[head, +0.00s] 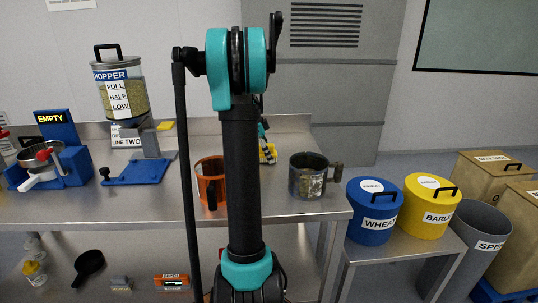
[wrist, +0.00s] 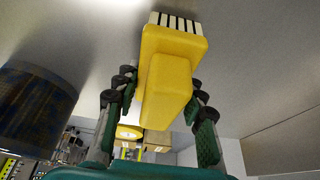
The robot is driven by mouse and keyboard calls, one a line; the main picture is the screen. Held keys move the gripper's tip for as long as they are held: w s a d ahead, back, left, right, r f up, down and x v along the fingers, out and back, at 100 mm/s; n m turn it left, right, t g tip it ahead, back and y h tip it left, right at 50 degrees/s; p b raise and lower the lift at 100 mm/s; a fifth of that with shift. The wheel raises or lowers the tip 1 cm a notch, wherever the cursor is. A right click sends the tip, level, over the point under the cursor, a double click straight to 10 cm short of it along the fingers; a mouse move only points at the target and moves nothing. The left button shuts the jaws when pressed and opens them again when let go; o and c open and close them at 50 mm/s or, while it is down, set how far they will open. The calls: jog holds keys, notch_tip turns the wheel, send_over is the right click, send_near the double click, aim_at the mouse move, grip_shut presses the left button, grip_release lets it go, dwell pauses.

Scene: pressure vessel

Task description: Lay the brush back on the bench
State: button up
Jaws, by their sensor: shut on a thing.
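The brush (wrist: 172,75) is yellow, with black and white bristles at its end. In the wrist view it is between the fingers of my gripper (wrist: 160,92), which is shut on it. The bristle end points away from my palm, close to the grey bench top; I cannot tell whether they touch. In the head view the brush (head: 268,153) shows as a small yellow and striped piece beside my arm, which hides most of my gripper (head: 263,135). The steel bench (head: 110,206) runs across the left and middle.
An orange jug (head: 209,187) and a dark metal mug (head: 310,180) stand on the bench either side of my arm. Blue (head: 373,215) and yellow (head: 430,207) bins stand on a lower stand at right. A hopper (head: 119,92) and blue devices occupy the left.

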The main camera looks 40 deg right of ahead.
jog(key=shift+s+f, duration=0.1)
jog(key=shift+f, duration=0.4)
jog(key=o, duration=1.2)
jog(key=shift+f, duration=0.1)
jog(key=shift+o, duration=0.2)
jog(key=shift+r, duration=0.2)
jog(key=shift+r, duration=0.3)
jog(key=v, duration=1.7)
jog(key=shift+r, duration=0.25)
jog(key=shift+d, duration=0.15)
